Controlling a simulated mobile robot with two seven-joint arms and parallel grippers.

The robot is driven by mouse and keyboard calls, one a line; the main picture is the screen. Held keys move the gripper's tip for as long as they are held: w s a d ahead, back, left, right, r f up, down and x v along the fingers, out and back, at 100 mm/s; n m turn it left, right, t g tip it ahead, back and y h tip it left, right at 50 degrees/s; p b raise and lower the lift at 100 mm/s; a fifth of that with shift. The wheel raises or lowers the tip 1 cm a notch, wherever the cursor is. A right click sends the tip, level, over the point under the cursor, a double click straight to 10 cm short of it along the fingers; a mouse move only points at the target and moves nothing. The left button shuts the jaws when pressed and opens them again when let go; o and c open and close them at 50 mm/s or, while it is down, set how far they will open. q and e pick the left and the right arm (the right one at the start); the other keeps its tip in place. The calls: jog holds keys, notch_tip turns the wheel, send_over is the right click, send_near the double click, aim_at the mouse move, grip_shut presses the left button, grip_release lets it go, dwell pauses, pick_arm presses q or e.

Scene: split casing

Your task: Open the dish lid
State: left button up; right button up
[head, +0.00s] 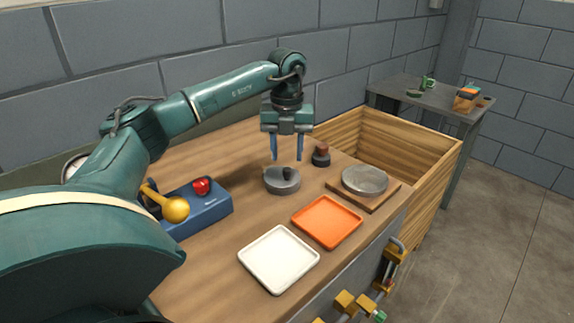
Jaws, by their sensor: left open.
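A small round grey dish (282,186) sits on the wooden table. A dark knob (287,172) stands on its top, apparently on a closed lid, though the seam is too small to make out. My left gripper (287,155) points down just above the dish. Its two blue fingers are apart, one on each side above the knob, with nothing between them. Whether the fingertips are level with the knob I cannot tell. My right gripper is not in view.
A white tray (279,259) and an orange tray (327,221) lie in front. A flat grey round piece (365,179) rests on a wooden board. A dark red-topped object (321,155) stands right of the dish. A blue box (205,211) is left; a wooden crate (430,178) adjoins the table.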

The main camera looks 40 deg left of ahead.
aim_at(287, 169)
pick_arm(q)
jog(key=shift+f, duration=2.15)
grip_shut()
